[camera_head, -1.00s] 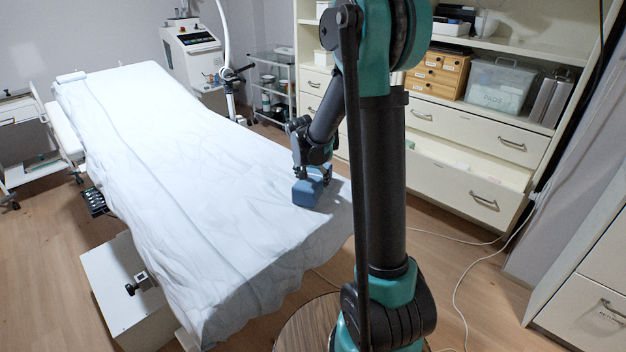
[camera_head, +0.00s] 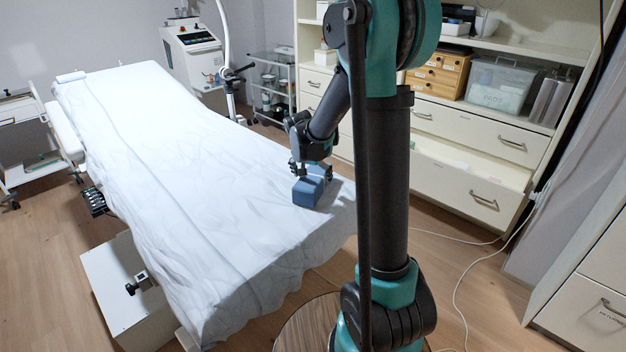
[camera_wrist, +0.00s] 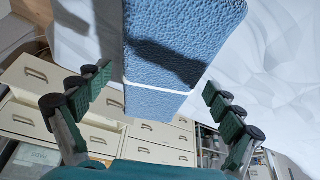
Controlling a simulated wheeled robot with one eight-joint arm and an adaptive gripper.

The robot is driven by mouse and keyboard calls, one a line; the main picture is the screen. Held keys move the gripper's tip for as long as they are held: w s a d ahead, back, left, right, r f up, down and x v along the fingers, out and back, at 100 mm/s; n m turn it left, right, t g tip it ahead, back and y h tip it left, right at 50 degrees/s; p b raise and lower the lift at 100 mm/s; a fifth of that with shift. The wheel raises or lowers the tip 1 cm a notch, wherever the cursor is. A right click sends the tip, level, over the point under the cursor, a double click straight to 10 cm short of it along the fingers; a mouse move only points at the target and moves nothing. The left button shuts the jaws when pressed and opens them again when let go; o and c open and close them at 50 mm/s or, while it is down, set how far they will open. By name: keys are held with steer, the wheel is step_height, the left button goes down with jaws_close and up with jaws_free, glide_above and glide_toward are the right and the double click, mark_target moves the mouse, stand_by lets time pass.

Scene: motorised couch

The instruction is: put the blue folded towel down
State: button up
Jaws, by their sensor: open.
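The blue folded towel (camera_head: 308,192) lies on the white-sheeted couch (camera_head: 215,205), near its right edge. In the wrist view the towel (camera_wrist: 175,45) is a thick, textured blue block with a pale line across it. My gripper (camera_head: 311,172) is just above and behind the towel. In the wrist view its two green-padded fingers (camera_wrist: 160,95) stand wide apart, with a gap on either side of the towel. The gripper is open and holds nothing. The towel's underside is hidden.
A cream cabinet (camera_head: 465,135) stands behind on the right, with one drawer (camera_head: 470,165) pulled out. A white machine (camera_head: 195,55) and a trolley (camera_head: 273,85) stand at the back. The couch top left of the towel is clear.

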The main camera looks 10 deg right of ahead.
steer(key=v, duration=1)
steer(key=shift+r, duration=0.1)
steer(key=s+d+f+n, duration=0.1)
steer(key=s+f+n, duration=0.1)
steer(key=s, duration=0.6)
steer(key=s+d+f+n+y, duration=0.1)
steer(key=s+d+f+n, duration=0.1)
steer(key=s+f, duration=0.3)
steer(key=s+d+f+n+y, duration=0.1)
steer(key=s+f, duration=0.3)
steer(key=s, duration=0.8)
steer(key=shift+d+f+n, duration=0.2)
steer(key=shift+d+n, duration=0.3)
steer(key=shift+n, duration=0.2)
